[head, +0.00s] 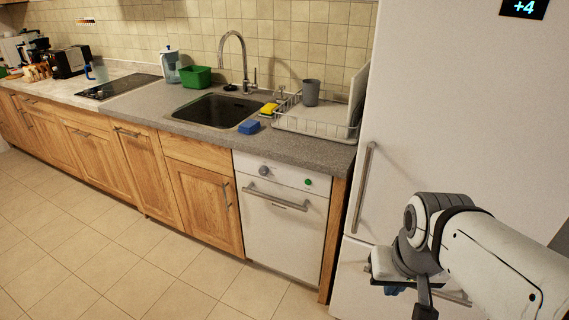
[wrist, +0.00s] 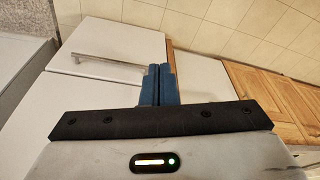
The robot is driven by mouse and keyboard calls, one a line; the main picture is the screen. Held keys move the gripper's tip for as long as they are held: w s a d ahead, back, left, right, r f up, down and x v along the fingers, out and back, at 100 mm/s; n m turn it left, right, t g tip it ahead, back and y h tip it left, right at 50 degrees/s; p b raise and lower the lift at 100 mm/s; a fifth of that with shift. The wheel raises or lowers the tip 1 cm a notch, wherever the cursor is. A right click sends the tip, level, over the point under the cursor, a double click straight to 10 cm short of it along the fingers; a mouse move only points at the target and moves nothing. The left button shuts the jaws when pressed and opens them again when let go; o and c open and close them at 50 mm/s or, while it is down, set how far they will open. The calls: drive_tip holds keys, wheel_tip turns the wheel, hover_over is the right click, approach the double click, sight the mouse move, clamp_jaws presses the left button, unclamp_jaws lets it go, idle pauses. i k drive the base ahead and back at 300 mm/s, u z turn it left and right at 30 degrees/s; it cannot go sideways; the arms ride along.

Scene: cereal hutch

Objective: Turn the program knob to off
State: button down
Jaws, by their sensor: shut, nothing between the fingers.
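The program knob (head: 264,170) is a small round grey knob on the upper left of the white dishwasher's (head: 280,225) front panel. A green button (head: 308,182) is to its right. Which setting the knob points to is too small to tell. My gripper shows in the wrist view (wrist: 158,85) with its two blue fingers together and nothing between them. In the head view my arm is at the lower right, in front of the fridge and well apart from the knob. The knob cannot be made out in the wrist view.
The dishwasher handle (head: 277,197) sticks out below the knob. The tall white fridge (head: 450,110) stands to the right with a long handle (head: 362,188). A dish rack (head: 315,124) and a sink (head: 215,111) are on the grey counter above. The tiled floor (head: 110,265) is clear.

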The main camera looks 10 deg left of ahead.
sight(264, 170)
drive_tip(key=u, duration=0.6)
drive_tip(key=k, duration=0.9)
drive_tip(key=u, duration=0.7)
drive_tip(key=k, duration=0.4)
drive_tip(key=u, duration=0.3)
drive_tip(key=i, duration=1.45)
drive_tip(key=z, duration=1.35)
drive_tip(key=i, duration=1.05)
drive_tip(key=z, duration=0.75)
drive_tip(key=k, duration=0.75)
drive_tip(key=z, duration=0.35)
drive_tip(key=i, duration=0.2)
drive_tip(key=u, duration=0.25)
